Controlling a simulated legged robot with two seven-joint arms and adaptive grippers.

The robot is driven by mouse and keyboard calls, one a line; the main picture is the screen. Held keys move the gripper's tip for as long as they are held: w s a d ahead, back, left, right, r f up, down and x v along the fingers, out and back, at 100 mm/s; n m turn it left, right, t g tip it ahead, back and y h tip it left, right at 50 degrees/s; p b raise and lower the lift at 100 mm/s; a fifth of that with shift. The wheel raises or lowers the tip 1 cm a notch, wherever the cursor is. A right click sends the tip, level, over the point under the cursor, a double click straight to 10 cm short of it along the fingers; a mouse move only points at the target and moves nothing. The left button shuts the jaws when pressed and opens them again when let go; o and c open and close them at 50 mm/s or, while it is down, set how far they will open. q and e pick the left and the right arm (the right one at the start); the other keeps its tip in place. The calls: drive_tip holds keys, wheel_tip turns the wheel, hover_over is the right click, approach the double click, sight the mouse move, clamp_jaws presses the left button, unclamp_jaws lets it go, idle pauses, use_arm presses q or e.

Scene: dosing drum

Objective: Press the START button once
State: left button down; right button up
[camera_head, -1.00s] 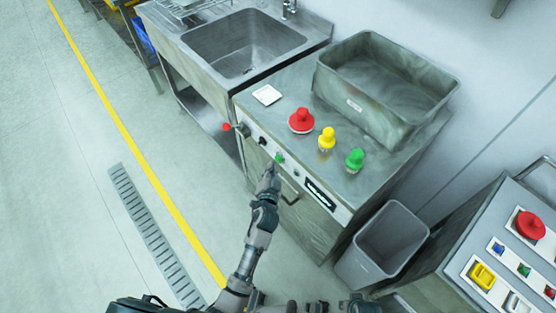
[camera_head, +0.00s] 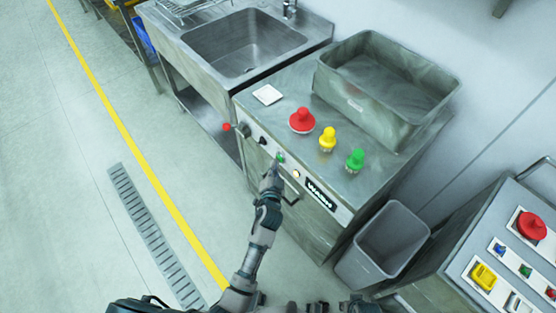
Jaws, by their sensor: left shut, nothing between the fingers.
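A small green button (camera_head: 281,158) sits on the front panel of the steel cabinet (camera_head: 262,100); I cannot read a START label on it. My left gripper (camera_head: 275,166) is shut and empty, with its tips at the panel just below the green button. I cannot tell whether they touch it. A small lamp (camera_head: 296,174) to the right glows pale yellow. The panel's dark display (camera_head: 319,193) shows large white letters that look like "WASH". My right gripper is not in view.
Red (camera_head: 302,121), yellow (camera_head: 327,139) and green (camera_head: 355,160) knob-like pieces stand on the cabinet top, beside a grey tub (camera_head: 350,92). A red-tipped lever (camera_head: 227,127) juts out left. A bin (camera_head: 392,238) and another button console (camera_head: 455,262) stand at right.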

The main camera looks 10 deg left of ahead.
use_arm(q)
drive_tip(key=shift+w, duration=0.15)
idle(0.5)
drive_tip(key=shift+s+a+p, duration=0.45)
drive_tip(key=shift+s+a, duration=0.2)
drive_tip(key=shift+a, duration=0.05)
drive_tip(key=s+a+p, duration=0.1)
drive_tip(key=s, duration=0.1)
drive_tip(key=s+a+p, duration=0.1)
drive_tip(key=s+a, duration=0.1)
idle(0.3)
